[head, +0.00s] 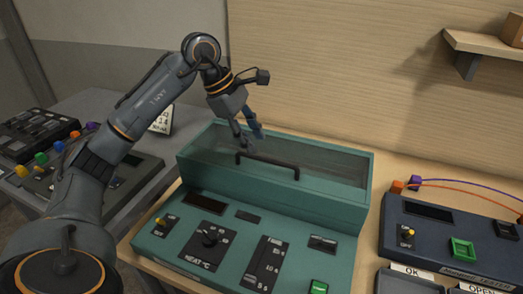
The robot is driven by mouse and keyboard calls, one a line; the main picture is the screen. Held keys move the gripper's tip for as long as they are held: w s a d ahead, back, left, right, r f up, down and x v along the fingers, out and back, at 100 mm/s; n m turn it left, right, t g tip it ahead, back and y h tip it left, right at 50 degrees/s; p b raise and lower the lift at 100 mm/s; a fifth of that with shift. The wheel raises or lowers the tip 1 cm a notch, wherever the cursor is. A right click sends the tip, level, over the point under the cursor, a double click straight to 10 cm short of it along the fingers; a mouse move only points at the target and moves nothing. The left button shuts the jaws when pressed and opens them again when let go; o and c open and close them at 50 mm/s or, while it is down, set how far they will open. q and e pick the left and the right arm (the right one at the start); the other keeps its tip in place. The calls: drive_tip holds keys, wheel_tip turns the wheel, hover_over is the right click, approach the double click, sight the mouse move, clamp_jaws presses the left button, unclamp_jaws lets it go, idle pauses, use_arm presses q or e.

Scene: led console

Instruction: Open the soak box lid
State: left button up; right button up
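The soak box (314,208) is a teal box with a control panel at its front, standing on the wooden table. Its lid (320,165) is a clear pane on top and looks closed. A dark bar handle (268,161) runs along the lid's front part. My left gripper (248,144) comes down from above, over the left part of the lid, just behind and left of the handle. It looks apart from the handle. Its fingers are small and overlap, so their opening is unclear. My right gripper is not in view.
A dark blue console (450,238) with cables stands to the right, with small trays labelled OK (410,272) and OPEN in front. A grey bench with another device (40,130) is at the left. A wooden shelf (480,45) is on the back wall at upper right.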

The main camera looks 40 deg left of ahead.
sight(261, 159)
use_arm(q)
drive_tip(key=shift+p+x, duration=0.35)
drive_tip(key=shift+x, duration=2.3)
clamp_jaws()
